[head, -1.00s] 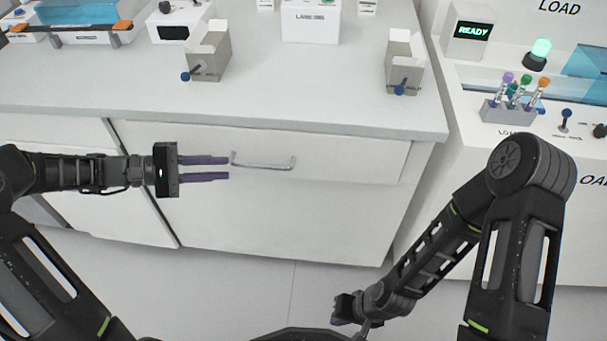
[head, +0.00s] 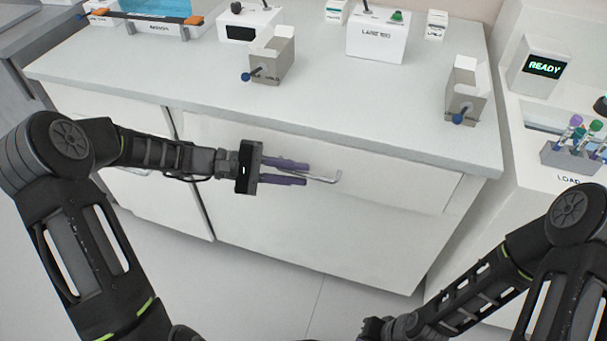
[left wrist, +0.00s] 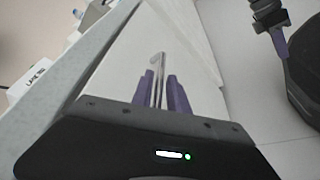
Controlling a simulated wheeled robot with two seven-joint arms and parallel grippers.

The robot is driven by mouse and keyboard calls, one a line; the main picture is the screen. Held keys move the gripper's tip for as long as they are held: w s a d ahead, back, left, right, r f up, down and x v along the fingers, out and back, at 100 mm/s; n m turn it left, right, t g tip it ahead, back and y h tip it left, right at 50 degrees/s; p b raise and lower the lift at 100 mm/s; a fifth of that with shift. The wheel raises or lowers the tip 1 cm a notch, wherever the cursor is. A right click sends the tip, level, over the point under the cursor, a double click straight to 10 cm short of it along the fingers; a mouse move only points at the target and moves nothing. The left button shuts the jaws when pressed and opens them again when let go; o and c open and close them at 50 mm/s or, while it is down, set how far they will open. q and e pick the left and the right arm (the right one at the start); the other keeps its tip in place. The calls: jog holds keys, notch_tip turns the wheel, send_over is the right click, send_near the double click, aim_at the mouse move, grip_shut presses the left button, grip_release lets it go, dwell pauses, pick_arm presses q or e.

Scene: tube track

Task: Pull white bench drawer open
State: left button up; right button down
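The white bench drawer (head: 410,185) is a wide front panel under the worktop and looks flush with the bench, so shut. Its metal bar handle (head: 326,178) is partly hidden by my left gripper (head: 307,174). That gripper's two purple fingers are apart, one above and one below the bar's left part. In the left wrist view the handle (left wrist: 158,75) runs between the fingers, and I see no clear grip on it. My right gripper (head: 374,328) is low at the bottom of the head view, away from the drawer, its fingers mostly hidden.
The worktop (head: 350,110) above carries two small open-topped holders (head: 272,60) (head: 466,90) near its front edge and a white labelled box (head: 376,42) behind. A tube rack (head: 572,158) stands on the right bench. The floor before the drawer looks clear.

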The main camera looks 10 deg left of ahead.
pick_arm(q)
jog(key=shift+x, duration=1)
jog(key=shift+c, duration=0.4)
grip_shut()
